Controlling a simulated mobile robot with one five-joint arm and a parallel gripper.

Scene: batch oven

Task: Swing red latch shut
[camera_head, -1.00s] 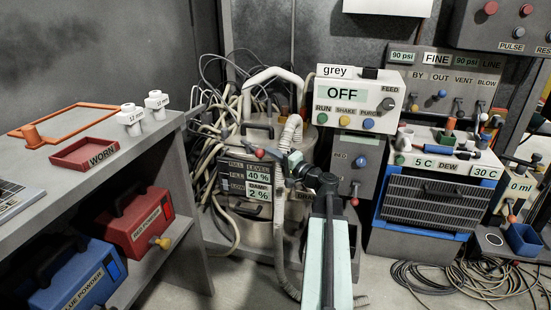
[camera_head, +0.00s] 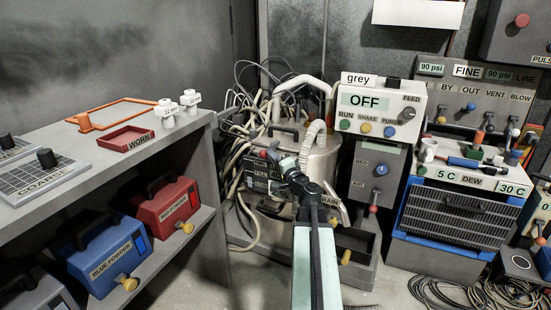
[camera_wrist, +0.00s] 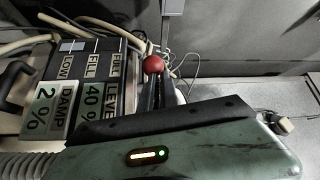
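The red latch's round knob (camera_wrist: 153,65) shows in the wrist view, right beside the edge of the panel with the LEVEL 40 % and DAMP 2 % labels (camera_wrist: 68,105). My gripper (camera_wrist: 152,88) reaches up to the knob with its dark, narrow fingers. The knob sits at or just beyond the fingertips; I cannot tell if they touch or grip it. In the head view my gripper (camera_head: 277,155) is in front of the metal drum (camera_head: 322,165), and my arm hides much of the labelled panel. The rest of the latch is hidden.
A bundle of hoses (camera_head: 240,150) hangs left of the drum. The grey box reading OFF (camera_head: 366,101) stands to its right. A shelf unit (camera_head: 200,150) with red (camera_head: 165,215) and blue (camera_head: 105,255) powder boxes is at the left.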

